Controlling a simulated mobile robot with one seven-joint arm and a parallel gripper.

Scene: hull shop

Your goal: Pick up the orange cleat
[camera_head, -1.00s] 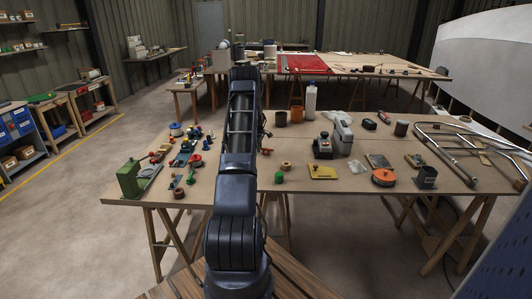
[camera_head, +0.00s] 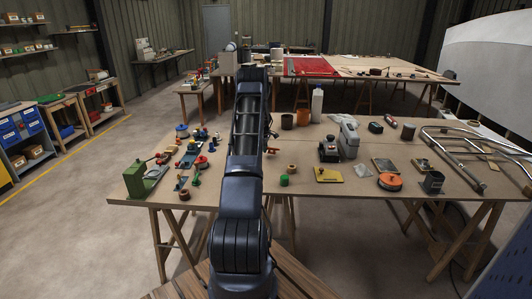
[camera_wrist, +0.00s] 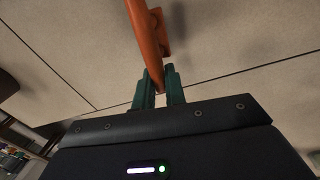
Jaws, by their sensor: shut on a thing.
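My gripper (camera_wrist: 160,84) is shut on the orange cleat (camera_wrist: 147,38) in the wrist view. Its two dark green fingers close around one end of the cleat. The rest of the cleat extends up out of the picture, with a foot on its right side. The cleat appears clear of the pale surface behind it. In the head view my arm hides the gripper, and a small orange-red part that looks like the cleat (camera_head: 271,150) shows just right of the arm.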

